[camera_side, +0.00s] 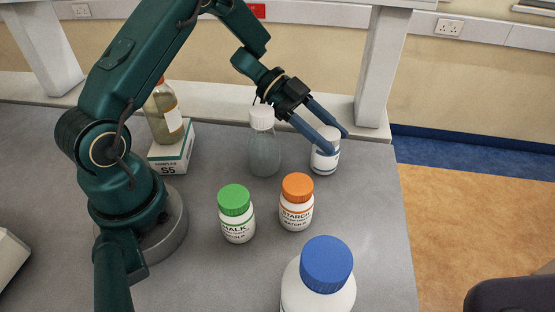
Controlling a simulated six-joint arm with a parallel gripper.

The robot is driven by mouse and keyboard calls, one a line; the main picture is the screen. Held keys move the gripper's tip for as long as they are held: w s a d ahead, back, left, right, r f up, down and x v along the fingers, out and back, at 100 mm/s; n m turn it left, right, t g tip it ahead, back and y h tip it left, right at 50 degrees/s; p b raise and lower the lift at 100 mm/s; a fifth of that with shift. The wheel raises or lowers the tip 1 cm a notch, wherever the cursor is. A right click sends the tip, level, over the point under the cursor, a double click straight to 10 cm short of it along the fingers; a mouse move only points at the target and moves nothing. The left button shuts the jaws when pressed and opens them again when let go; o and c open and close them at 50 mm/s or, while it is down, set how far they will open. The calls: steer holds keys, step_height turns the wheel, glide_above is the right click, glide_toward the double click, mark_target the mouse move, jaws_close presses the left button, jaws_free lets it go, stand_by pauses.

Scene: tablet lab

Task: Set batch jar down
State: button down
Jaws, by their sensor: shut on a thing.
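My gripper (338,140) reaches down at the right of the bench, its two blue fingers shut on a small white jar (325,161) at its upper part. I take this to be the batch jar; its label is too small to read, and the fingers hide its top. The jar looks about upright. I cannot tell whether its base touches the grey bench (190,261) or hangs just above it.
A clear bottle with a white cap (264,150) stands just left of the held jar. Nearer are a green-capped chalk jar (236,215), an orange-capped starch jar (296,203) and a large blue-capped jar (318,290). The bench's right edge is close.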

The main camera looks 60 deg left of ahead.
steer(key=shift+f, duration=0.15)
steer(key=c, duration=0.5)
jaws_free()
steer(key=shift+r, duration=0.25)
steer(key=shift+v, duration=2.75)
